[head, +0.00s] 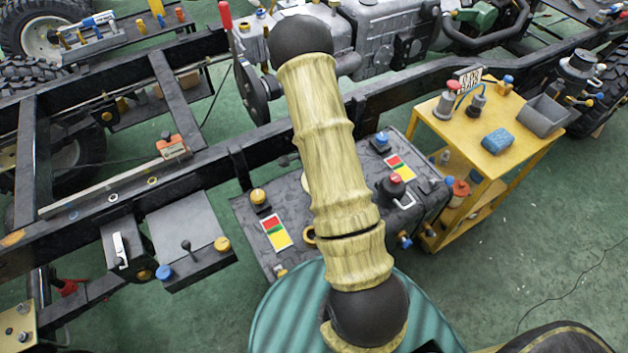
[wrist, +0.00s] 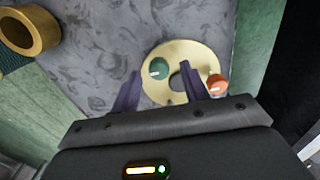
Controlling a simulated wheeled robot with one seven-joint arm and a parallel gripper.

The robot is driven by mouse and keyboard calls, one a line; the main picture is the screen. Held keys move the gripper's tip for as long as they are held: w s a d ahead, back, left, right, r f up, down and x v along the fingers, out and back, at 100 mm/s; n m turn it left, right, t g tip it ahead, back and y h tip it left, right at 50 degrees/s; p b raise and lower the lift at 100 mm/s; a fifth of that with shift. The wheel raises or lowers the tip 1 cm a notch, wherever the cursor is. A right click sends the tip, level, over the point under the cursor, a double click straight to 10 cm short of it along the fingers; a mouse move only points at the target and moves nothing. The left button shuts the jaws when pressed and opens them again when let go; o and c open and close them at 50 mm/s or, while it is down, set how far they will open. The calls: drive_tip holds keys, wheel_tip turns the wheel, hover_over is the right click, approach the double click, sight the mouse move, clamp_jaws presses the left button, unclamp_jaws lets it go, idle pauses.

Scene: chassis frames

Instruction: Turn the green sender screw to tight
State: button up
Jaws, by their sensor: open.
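The green sender screw (wrist: 158,68) is a small round green head with a white mark, on a round brass plate (wrist: 170,53) in the wrist view. My gripper (wrist: 160,70) is open, its two dark purple fingers pointing at the plate. The screw appears in the gap between the fingertips, nearer the left one. I cannot tell whether the fingers reach down beside it, and no contact shows. In the head view I cannot make out the green screw or my gripper; my arm covers part of the grey tank (head: 260,261).
An orange knob (wrist: 217,85) with a white mark sits just right of the right finger. The plate has a dark opening (wrist: 178,82). A brass ring fitting (wrist: 30,30) is at upper left. A yellow cart (head: 528,150) stands right of the tank.

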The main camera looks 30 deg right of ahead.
wheel_tip(320, 180, up, 16)
drive_tip(key=p, duration=0.2)
drive_tip(key=shift+r, duration=0.2)
idle(0.3)
drive_tip(key=s+a+r+n+t+p, duration=0.1)
drive_tip(key=s+a+r+n+p, duration=0.4)
drive_tip(key=r+n, duration=0.4)
drive_tip(key=s+a+r+n+t+p, duration=0.1)
drive_tip(key=s+a+r+n+p, duration=0.4)
drive_tip(key=r, duration=0.6)
drive_tip(key=s+a+n, duration=0.2)
drive_tip(key=a+n, duration=0.1)
drive_tip(key=shift+s+a+n+t, duration=0.3)
drive_tip(key=shift+s+a+n, duration=0.05)
drive_tip(key=shift+n, duration=0.05)
